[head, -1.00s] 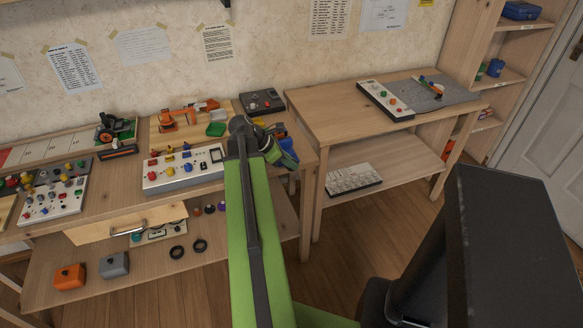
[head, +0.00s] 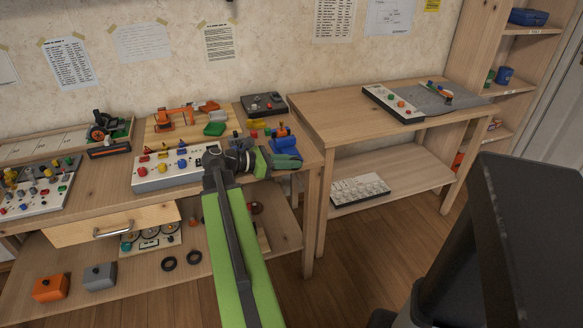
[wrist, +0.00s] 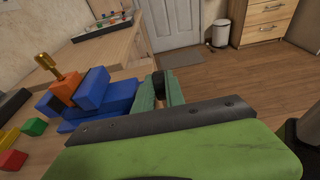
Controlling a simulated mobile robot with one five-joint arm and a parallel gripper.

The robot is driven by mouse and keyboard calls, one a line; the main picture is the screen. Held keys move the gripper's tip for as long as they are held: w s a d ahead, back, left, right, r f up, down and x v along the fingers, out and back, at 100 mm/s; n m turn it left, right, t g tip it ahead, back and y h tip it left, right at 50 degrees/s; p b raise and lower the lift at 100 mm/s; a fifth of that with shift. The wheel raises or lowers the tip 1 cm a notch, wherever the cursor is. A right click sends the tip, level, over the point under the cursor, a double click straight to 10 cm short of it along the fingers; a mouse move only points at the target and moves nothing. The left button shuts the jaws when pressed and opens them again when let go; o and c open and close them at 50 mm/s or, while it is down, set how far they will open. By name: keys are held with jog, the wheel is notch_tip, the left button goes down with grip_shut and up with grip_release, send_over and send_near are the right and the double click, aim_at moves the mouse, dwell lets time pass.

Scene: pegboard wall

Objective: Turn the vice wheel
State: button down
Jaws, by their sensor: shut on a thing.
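The vice (wrist: 97,90) is blue with an orange block and a brass-coloured pin on top, at the left of the wrist view. It also shows at the right end of the workbench in the head view (head: 285,143). My gripper (wrist: 160,88) has its two green fingers shut on a small dark part at the vice's front end, which appears to be the vice wheel (wrist: 158,78). The fingers hide most of the wheel. In the head view my gripper (head: 264,162) is beside the vice, and the wheel cannot be made out.
Red and green blocks (wrist: 34,126) lie near the vice. A white control panel (head: 178,168) stands left of my gripper. A second table (head: 335,105) is to the right. Open floor (wrist: 230,75) lies beyond the bench edge.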

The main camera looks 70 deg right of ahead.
dwell(0.4)
jog(key=c, duration=1.7)
grip_release()
jog(key=shift+w, duration=0.1)
jog(key=shift+p+v, duration=2.15)
jog(key=shift+v, duration=6.5)
